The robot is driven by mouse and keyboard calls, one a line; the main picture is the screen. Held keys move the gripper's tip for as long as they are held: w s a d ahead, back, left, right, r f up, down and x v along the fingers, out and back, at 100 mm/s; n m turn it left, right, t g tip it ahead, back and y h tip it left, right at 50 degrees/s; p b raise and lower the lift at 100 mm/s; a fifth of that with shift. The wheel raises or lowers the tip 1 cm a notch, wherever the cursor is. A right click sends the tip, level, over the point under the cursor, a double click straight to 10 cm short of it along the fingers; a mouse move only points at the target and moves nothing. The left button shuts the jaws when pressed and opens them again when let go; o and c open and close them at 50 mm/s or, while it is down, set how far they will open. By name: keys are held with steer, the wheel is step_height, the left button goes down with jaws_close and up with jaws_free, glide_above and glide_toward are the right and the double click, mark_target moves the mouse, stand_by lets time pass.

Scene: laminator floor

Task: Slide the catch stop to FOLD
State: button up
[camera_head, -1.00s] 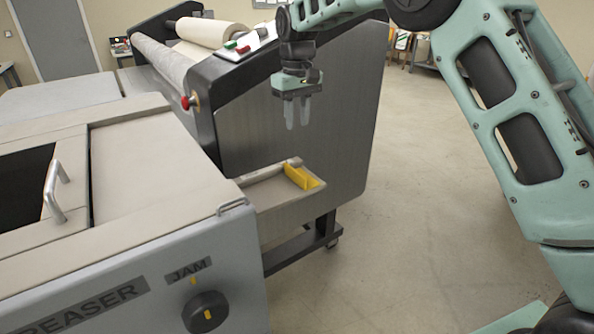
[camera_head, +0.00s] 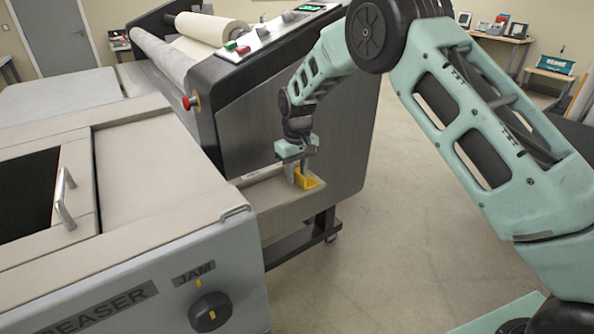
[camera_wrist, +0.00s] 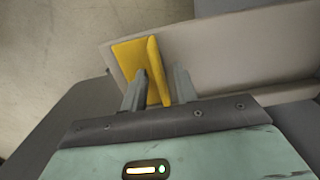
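The catch stop is a yellow angled piece (camera_head: 308,182) on the beige catch tray (camera_head: 272,199) at the end of the laminator. In the wrist view the stop (camera_wrist: 157,70) shows a flat part and an upright plate. My gripper (camera_head: 298,170) is down at the stop, pointing downward. In the wrist view my gripper's fingers (camera_wrist: 160,84) stand on either side of the upright plate, with small gaps showing, so it looks open around it. Contact with the plate cannot be made out. No FOLD mark can be read in either view.
The creaser (camera_head: 150,220) with its JAM knob (camera_head: 210,311) stands at the front left, close to the tray. The laminator's grey side panel (camera_head: 345,140) rises behind the tray. The floor (camera_head: 400,240) to the right is clear.

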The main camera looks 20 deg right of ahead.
jaws_close()
steer(key=s+a, duration=0.1)
steer(key=a, duration=0.2)
steer(key=s+a, duration=0.1)
steer(key=a, duration=0.2)
steer(key=s+a, duration=0.1)
steer(key=a, duration=0.3)
steer(key=shift+s+b, duration=0.15)
steer(key=shift+b, duration=0.15)
steer(key=shift+a, duration=0.1)
jaws_free()
